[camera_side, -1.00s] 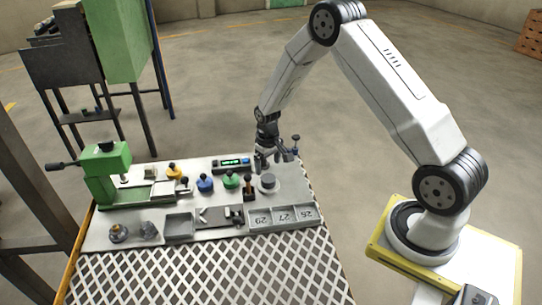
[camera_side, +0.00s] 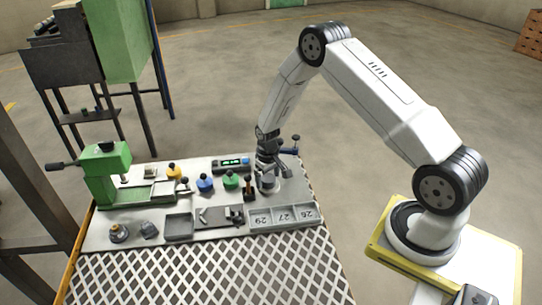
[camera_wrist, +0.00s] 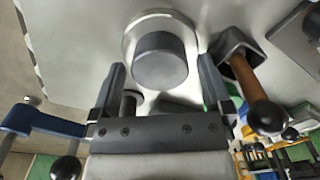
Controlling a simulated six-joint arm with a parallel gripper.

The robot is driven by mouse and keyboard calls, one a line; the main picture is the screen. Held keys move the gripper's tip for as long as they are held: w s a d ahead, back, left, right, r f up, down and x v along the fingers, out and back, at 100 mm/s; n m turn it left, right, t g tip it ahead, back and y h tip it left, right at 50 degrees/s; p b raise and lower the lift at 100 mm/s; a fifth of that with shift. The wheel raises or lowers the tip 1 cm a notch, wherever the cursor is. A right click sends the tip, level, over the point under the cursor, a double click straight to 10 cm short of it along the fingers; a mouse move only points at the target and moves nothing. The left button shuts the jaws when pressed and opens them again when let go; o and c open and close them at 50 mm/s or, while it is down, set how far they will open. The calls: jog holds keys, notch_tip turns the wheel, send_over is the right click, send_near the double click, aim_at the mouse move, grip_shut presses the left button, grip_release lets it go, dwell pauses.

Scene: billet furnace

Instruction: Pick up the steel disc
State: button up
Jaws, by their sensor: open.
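The steel disc (camera_wrist: 160,60) is a short dark-grey cylinder with a flat face, sitting on a wider pale round base (camera_wrist: 133,33) in the wrist view. My gripper (camera_wrist: 163,72) is open and empty. Its two dark fingers show on either side of the disc's near edge, and I cannot tell whether they touch it. In the side view my gripper (camera_side: 268,182) hangs pointing down over the disc's place at the right of the bench, and it largely hides the disc.
A brown-handled tool in a dark holder (camera_wrist: 235,60) stands close to the right finger. A blue-armed clamp (camera_wrist: 45,122) lies at left. In the side view, a numbered tray (camera_side: 284,217), a green knob (camera_side: 231,181), a display box (camera_side: 232,163) and a green press (camera_side: 105,172) share the bench.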

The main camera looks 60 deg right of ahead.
jog(key=shift+f, duration=0.3)
grip_shut()
dwell(0.4)
